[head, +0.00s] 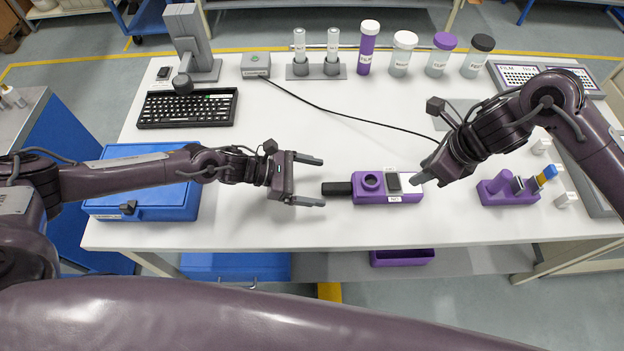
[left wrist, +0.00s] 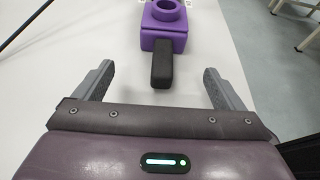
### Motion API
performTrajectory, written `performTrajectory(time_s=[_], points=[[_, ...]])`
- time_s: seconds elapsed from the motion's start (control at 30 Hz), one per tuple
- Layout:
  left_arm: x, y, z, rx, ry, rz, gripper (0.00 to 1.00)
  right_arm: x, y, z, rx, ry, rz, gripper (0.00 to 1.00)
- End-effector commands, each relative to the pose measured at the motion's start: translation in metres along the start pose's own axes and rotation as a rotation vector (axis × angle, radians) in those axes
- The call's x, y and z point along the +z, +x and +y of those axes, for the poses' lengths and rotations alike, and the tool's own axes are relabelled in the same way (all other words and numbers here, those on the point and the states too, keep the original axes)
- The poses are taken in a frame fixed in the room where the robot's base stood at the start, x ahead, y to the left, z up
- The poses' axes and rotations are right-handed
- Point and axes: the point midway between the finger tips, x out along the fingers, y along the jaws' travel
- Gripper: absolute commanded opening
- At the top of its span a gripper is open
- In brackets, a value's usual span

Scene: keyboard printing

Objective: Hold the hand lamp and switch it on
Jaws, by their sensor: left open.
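The hand lamp appears to be the purple block (head: 405,196) with a black handle (head: 337,188), lying on the white table. A round purple ring and a dark rectangular part are on its top; I cannot tell whether it is lit. My left gripper (head: 323,182) is open and empty, with the handle's free end at the mouth between its fingertips, not gripped. In the left wrist view the black handle (left wrist: 161,65) points toward me between the two fingers, with the purple body (left wrist: 165,28) beyond. My right gripper (head: 425,174) is by the lamp's right end; its finger opening is unclear.
A black keyboard (head: 187,108) and a blue case (head: 140,205) are on the left. Tubes and lidded jars (head: 402,54) stand along the back. A cable (head: 335,112) crosses the table behind the lamp. A purple holder (head: 508,196) stands to the right.

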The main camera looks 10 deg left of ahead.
Motion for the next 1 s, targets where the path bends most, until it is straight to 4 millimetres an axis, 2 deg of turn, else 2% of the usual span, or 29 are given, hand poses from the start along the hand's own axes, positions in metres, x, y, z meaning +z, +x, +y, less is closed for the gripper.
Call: performTrajectory(time_s=[0.17,0.5,0.67,0.93,1.0], points=[[-0.002,0.017,-0.004,-0.012,0.006,0.002,0.91,0.0,0.0,0.0,0.0,0.0,0.0,0.36],[-0.002,0.066,-0.005,-0.01,0.004,0.003,0.91,0.0,0.0,0.0,0.0,0.0,0.0,0.36],[-0.002,0.076,-0.004,-0.009,0.004,0.003,0.91,0.0,0.0,0.0,0.0,0.0,0.0,0.36],[-0.002,0.078,-0.004,-0.008,0.003,0.004,0.91,0.0,0.0,0.0,0.0,0.0,0.0,0.36],[-0.002,0.077,-0.004,-0.008,0.003,0.003,0.84,0.0,0.0,0.0,0.0,0.0,0.0,0.36]])
